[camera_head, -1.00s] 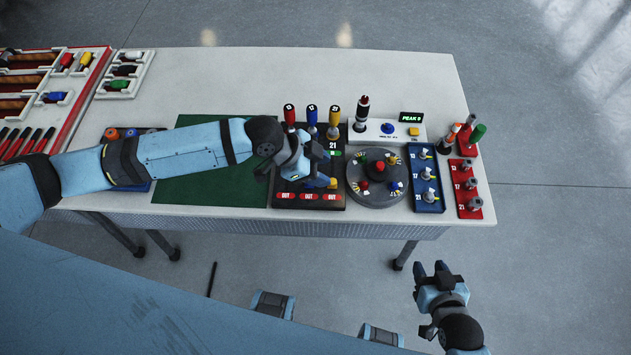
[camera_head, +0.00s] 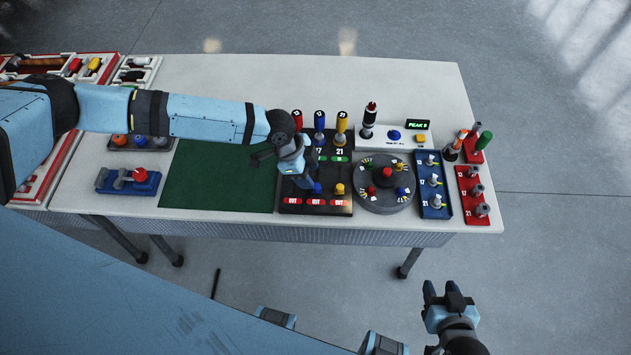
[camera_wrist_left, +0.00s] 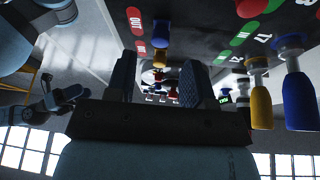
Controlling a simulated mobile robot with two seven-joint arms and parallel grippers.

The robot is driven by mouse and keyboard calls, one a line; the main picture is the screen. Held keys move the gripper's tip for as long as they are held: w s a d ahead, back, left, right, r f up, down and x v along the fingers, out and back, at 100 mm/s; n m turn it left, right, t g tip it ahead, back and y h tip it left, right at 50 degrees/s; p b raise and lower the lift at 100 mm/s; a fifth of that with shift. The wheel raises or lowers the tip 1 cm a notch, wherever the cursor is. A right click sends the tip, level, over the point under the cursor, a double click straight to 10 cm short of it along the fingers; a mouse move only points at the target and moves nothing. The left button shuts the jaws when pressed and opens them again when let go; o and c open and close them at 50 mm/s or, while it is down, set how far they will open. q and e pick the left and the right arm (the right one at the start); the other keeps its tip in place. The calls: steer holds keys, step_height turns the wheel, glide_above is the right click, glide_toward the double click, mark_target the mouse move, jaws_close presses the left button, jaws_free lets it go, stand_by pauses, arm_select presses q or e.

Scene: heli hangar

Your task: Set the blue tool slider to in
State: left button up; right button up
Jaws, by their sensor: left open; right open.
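The black slider panel (camera_head: 287,204) has red OUT labels along its front edge and green IN labels further back. The blue slider knob (camera_head: 317,188) stands near the OUT end, beside the yellow knob (camera_head: 339,189). The blue knob also shows in the left wrist view (camera_wrist_left: 160,27). A red knob (camera_wrist_left: 250,8) sits near an IN label there; my gripper hides it in the head view. My left gripper (camera_head: 301,180) is open and empty over the panel's left part, just left of the blue knob. My right gripper (camera_head: 447,291) is open and empty, in front of the table.
Red (camera_head: 297,120), blue (camera_head: 319,121) and yellow (camera_head: 342,122) tool handles stand upright at the panel's back. A round grey turntable (camera_head: 384,205) is right of the panel. A green mat (camera_head: 215,185) lies clear on the left, partly under my left arm.

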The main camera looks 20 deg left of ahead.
mark_target(322, 168)
arm_select(q)
steer(key=x, duration=0.5)
jaws_close()
steer(key=w+b, duration=0.1)
steer(key=w, duration=0.1)
steer(key=w+a+b, duration=0.1)
steer(key=w, duration=0.1)
steer(key=w+b, duration=0.1)
steer(key=w, duration=0.1)
steer(key=shift+w+a+f, duration=0.2)
steer(key=shift+a+f, duration=0.05)
steer(key=shift+a, duration=0.1)
steer(key=shift+w+a+r+b, duration=0.1)
steer(key=shift+w+b, duration=0.2)
steer(key=shift+b, duration=0.05)
steer(key=shift+w+r, duration=0.1)
steer(key=shift+r, duration=0.1)
